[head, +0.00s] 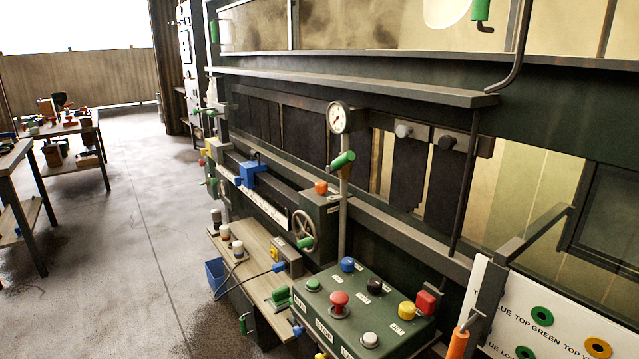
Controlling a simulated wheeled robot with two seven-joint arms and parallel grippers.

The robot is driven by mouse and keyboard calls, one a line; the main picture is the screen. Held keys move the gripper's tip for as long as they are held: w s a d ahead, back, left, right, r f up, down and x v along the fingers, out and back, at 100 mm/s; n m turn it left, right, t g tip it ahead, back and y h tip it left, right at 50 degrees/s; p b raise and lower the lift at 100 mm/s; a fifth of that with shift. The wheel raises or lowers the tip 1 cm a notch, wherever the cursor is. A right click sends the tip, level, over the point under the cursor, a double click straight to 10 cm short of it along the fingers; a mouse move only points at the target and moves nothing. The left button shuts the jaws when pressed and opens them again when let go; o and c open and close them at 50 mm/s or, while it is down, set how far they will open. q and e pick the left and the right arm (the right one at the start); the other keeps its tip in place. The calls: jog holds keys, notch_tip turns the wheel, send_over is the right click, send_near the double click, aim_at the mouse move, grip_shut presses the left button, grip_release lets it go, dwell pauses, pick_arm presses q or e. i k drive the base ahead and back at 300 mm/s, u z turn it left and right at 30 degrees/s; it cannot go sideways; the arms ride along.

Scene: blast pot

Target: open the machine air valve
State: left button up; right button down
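I cannot tell for sure which part is the machine air valve. A green lever handle (342,160) sticks out from an upright pipe just below a round white pressure gauge (338,117). A spoked handwheel (304,230) is on a dark green box (321,209) to the left of that pipe. More small green handles (209,183) show along the machine's far left end. Another green handle (281,296) is low beside the control box. Neither of my grippers is in view.
A green control box (360,306) with several coloured buttons stands at the lower middle. A white labelled board (545,325) and an orange-handled lever (458,342) are at the lower right. A wooden shelf (232,247) juts out low. The floor (110,260) at left is open, with workbenches (68,131) beyond.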

aim_at(349, 157)
jog(key=u, duration=0.75)
jog(key=i, duration=0.7)
